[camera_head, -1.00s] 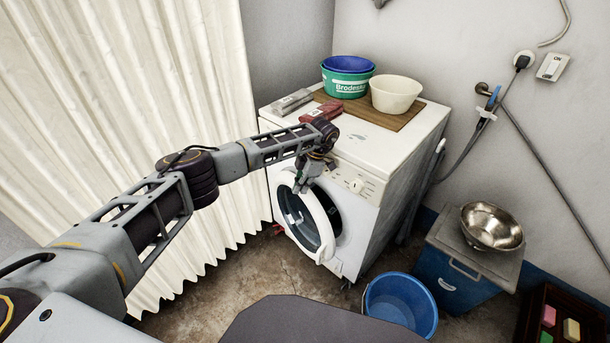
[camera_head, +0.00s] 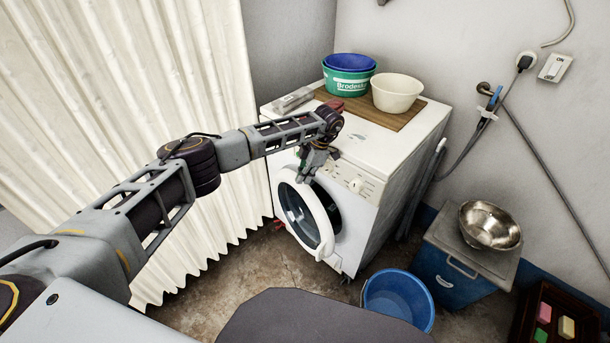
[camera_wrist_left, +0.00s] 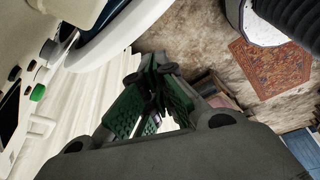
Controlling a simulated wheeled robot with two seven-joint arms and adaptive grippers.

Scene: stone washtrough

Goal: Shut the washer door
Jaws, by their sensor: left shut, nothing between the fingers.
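The white washer (camera_head: 375,215) stands against the wall, its front facing the lower left. Its round door (camera_head: 328,232), a white ring around dark glass, stands partly open from the front. My left gripper (camera_head: 305,179) is at the top of the door, just below the control panel (camera_head: 350,183). Its green fingers (camera_wrist_left: 155,108) are shut and empty in the left wrist view, where the door ring (camera_wrist_left: 112,45) passes close at upper left. I cannot tell whether the gripper touches the door. My right gripper is not in view.
A green tub (camera_head: 347,83), a pale bowl (camera_head: 397,93) and a partly hidden red item (camera_head: 333,103) are on top of the washer. A blue bucket (camera_head: 398,298) stands on the floor to the right. A white curtain (camera_head: 130,110) hangs at left.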

